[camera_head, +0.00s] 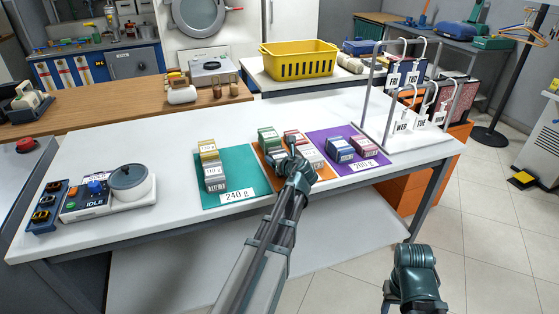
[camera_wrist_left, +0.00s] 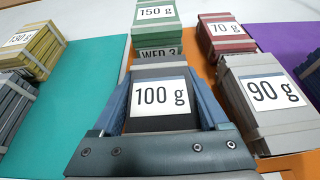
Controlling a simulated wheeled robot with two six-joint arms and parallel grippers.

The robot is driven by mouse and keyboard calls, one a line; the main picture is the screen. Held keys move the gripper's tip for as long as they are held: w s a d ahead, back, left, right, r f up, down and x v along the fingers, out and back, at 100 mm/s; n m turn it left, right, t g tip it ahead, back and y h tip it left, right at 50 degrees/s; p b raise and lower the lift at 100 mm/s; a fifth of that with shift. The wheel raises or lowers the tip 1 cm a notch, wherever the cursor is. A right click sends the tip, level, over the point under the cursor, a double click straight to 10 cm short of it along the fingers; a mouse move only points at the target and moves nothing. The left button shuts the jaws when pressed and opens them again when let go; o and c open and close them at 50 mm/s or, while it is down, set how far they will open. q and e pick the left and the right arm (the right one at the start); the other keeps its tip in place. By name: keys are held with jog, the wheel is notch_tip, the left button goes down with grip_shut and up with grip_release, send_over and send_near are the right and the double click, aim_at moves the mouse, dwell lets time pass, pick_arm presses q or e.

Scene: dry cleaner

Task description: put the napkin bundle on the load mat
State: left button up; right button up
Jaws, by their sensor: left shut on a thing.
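My left gripper (camera_head: 291,152) is over the orange mat (camera_head: 264,172), shut on a dark bundle labelled 100 g (camera_wrist_left: 160,122). In the wrist view its fingers grip both sides of this bundle; my gripper mostly hides it in the head view. Whether it touches the mat, I cannot tell. A green 150 g bundle (camera_wrist_left: 157,38) stands behind it. A red 70 g bundle (camera_wrist_left: 226,48) and a grey 90 g bundle (camera_wrist_left: 262,125) are to its right. My right gripper (camera_head: 415,295) is low at the right, away from the table; its jaws are unclear.
The teal mat (camera_head: 238,172), labelled 240 g, holds a yellow bundle (camera_head: 209,148) and a grey bundle (camera_head: 215,178). The purple mat (camera_head: 318,136), labelled 200 g, holds blue and mauve bundles. A scale (camera_head: 128,184) stands left; a tag rack (camera_head: 400,137) stands right. White tabletop is clear between scale and teal mat.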

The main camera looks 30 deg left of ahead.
pick_arm(q)
jog(key=shift+f, duration=0.2)
jog(key=o, duration=1.3)
jog(key=shift+r, duration=0.25)
jog(key=p+v, duration=0.4)
jog(key=v, duration=0.8)
jog(key=shift+p, duration=0.3)
